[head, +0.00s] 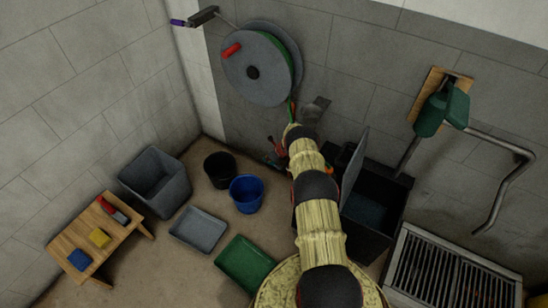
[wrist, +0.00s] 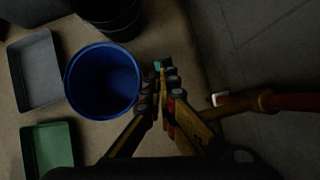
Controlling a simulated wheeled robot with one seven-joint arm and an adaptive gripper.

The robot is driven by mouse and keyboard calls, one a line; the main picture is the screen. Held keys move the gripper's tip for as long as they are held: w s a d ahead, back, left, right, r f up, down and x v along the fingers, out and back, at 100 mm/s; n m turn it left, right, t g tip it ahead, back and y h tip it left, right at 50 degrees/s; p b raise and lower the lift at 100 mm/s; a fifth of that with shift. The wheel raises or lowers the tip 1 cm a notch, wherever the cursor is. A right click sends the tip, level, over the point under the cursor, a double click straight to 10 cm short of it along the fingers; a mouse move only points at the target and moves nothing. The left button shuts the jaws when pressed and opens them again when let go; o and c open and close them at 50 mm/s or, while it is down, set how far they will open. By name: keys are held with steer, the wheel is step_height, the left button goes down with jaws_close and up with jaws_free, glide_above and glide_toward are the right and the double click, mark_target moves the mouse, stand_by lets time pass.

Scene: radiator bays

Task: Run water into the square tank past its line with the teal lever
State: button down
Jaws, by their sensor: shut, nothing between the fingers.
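My gripper (wrist: 163,82) is shut in the wrist view, with no object between its fingers. A small teal piece (wrist: 158,64) shows right at the fingertips; I cannot tell whether it is the lever or whether they touch it. In the head view my arm hides most of that area. A dark square tank (head: 378,213) with a raised panel stands right of my arm; its water and line cannot be made out. A green-teal pump body (head: 428,115) with a bent grey bar is on the wall board.
A blue bucket (head: 246,192), black bucket (head: 220,168), grey bin (head: 156,178), grey tray (head: 198,229) and green tray (head: 245,264) stand on the floor. A red pipe (wrist: 285,102) lies right of my gripper. A hose reel (head: 258,70) hangs above; a grate (head: 450,275) is front right.

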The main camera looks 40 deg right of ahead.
steer(key=shift+b+x, duration=0.75)
steer(key=shift+x, duration=0.15)
steer(key=shift+w+a, duration=0.1)
steer(key=shift+a, duration=0.05)
steer(key=shift+r, duration=0.15)
steer(key=v, duration=1.1)
steer(key=shift+s+r, duration=0.2)
steer(key=shift+r, duration=0.05)
steer(key=shift+n, duration=0.3)
